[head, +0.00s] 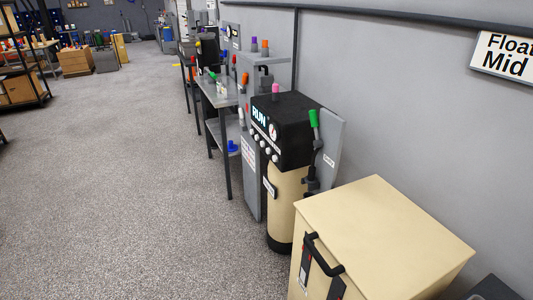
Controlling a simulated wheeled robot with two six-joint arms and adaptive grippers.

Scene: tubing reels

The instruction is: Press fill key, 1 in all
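A machine with a black top housing (297,112) on a beige cylinder (287,195) stands against the wall, right of centre. Its front has a lit RUN display (259,116), a round gauge (272,131) and a row of several pale round knobs or keys (266,151). A pink knob (276,89) stands on top, and a green-handled lever (314,119) is on its right side. No key can be read as a fill key; the small labels are too small to read. Neither of my grippers is in view.
A beige box (390,225) with a black handle (322,254) stands in front of the machine at lower right. Grey benches (218,92) line the wall behind it. A "Float Mid" sign (505,55) hangs on the wall. The floor (110,190) at left is clear.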

